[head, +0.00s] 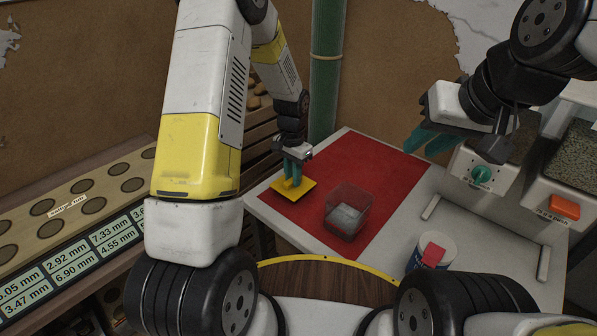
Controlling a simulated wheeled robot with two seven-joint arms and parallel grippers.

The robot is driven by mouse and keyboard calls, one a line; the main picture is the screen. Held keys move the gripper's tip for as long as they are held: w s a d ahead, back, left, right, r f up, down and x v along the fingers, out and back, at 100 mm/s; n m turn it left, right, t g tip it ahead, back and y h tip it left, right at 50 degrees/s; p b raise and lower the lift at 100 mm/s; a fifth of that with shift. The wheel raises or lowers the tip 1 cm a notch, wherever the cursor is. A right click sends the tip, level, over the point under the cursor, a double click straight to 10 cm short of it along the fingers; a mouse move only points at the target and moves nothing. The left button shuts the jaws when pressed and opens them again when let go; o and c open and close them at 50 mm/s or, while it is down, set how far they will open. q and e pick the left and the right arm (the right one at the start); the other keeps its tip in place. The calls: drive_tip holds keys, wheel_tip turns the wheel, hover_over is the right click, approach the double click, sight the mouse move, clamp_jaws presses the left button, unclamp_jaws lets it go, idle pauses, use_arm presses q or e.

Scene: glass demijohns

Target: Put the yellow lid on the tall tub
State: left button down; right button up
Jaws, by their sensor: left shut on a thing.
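The yellow lid (306,186) is a flat square plate near the left edge of the red mat. My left gripper (292,181) points down with its teal fingers shut on the lid's middle. I cannot tell whether the lid touches the mat or hangs just above it. The tub (348,211) is a clear, square-sided container with an open top and something pale inside. It stands upright on the mat, to the right of the lid and nearer to me. My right gripper (430,143) is open and empty, raised at the right, away from the tub.
The red mat (365,165) covers part of a pale table (405,215). A white canister with a red patch (432,253) stands near the table's front. Devices with a green knob (482,174) and an orange switch (564,206) stand at right. A green pipe (326,75) rises behind.

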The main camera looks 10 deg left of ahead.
use_arm(q)
drive_tip(key=shift+r, duration=2.35)
